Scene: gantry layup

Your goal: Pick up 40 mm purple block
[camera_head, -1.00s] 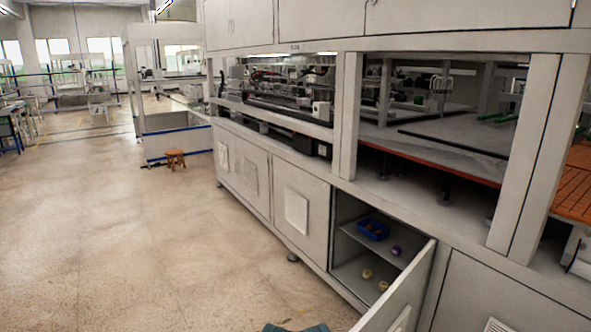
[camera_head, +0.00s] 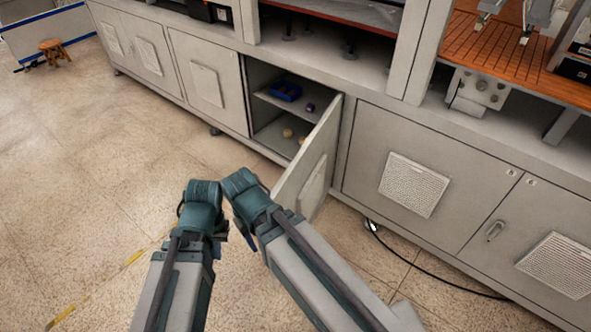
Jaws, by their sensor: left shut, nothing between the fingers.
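A small purple block (camera_head: 310,107) sits on the upper shelf (camera_head: 262,97) of the open cabinet, right of a blue bin (camera_head: 287,91). It is small in view, so its size cannot be judged. My left gripper (camera_head: 219,248) is low in the picture, among my arm links in front of the cabinet. It is shut and empty, well apart from the block; its fingertips are hard to make out. My right gripper cannot be made out.
The open cabinet door (camera_head: 309,165) swings out at the right of the opening. Pale round items (camera_head: 287,133) lie on the cabinet's lower level. A black cable (camera_head: 420,270) lies on the floor at right. Floor at left is clear, with a wooden stool (camera_head: 53,47) far off.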

